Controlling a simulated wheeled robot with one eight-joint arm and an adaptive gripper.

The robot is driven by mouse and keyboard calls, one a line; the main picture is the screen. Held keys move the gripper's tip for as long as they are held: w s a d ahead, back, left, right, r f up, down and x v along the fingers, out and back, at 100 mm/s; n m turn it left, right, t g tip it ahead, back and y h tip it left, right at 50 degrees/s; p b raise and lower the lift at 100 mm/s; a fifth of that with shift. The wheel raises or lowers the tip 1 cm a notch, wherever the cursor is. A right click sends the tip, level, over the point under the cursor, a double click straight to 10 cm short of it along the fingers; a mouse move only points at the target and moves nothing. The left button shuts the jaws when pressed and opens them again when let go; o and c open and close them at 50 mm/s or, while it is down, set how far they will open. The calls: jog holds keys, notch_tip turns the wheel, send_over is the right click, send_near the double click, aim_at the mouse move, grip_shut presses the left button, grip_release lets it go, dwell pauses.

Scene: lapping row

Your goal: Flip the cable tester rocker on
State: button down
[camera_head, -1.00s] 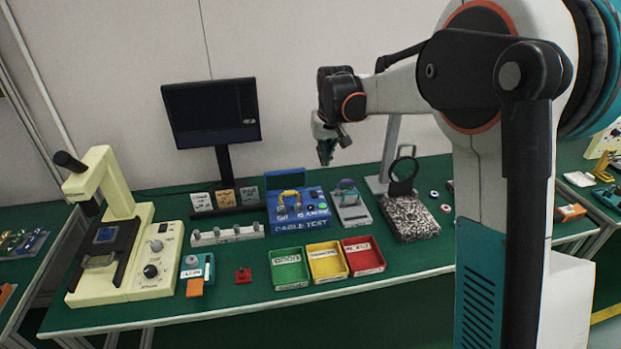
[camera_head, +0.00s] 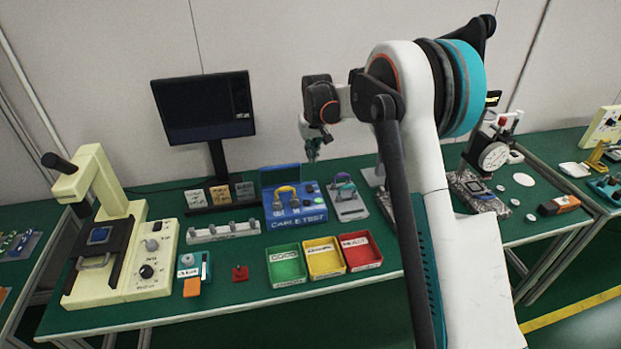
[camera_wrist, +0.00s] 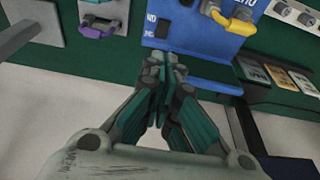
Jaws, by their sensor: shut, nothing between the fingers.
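The cable tester (camera_head: 296,216) is a blue box on the green bench, with a raised back panel and a yellow-handled connector on top. Its blue body fills the upper middle of the wrist view (camera_wrist: 200,42). A small dark patch (camera_wrist: 161,28) shows on it; I cannot tell whether this is the rocker, nor which way the rocker lies. My gripper (camera_head: 313,157) is above and behind the tester's right end, apart from it in the head view. In the wrist view my gripper's fingertips (camera_wrist: 165,64) are together and empty, overlapping the tester's edge in the picture.
A monitor (camera_head: 204,107) stands behind left. Green (camera_head: 286,281), yellow (camera_head: 325,273) and red (camera_head: 362,266) bins sit in front. A row of connectors (camera_head: 223,232) lies left.

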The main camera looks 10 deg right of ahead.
jog(key=b, duration=0.4)
send_over(310, 189)
jog(key=s+x, duration=0.1)
jog(key=x, duration=0.7)
jog(key=s+x, duration=0.1)
jog(key=x, duration=0.2)
jog(key=shift+s+f, duration=0.2)
jog(key=shift+f, duration=0.5)
jog(key=shift+s+f+b, duration=0.15)
jog(key=shift+f+b, duration=0.25)
jog(key=shift+f, duration=0.35)
jog(key=shift+s+f, duration=0.3)
jog(key=shift+f, duration=0.15)
jog(key=shift+w, duration=0.2)
jog(key=shift+w+r, duration=0.15)
jog(key=shift+w, duration=0.45)
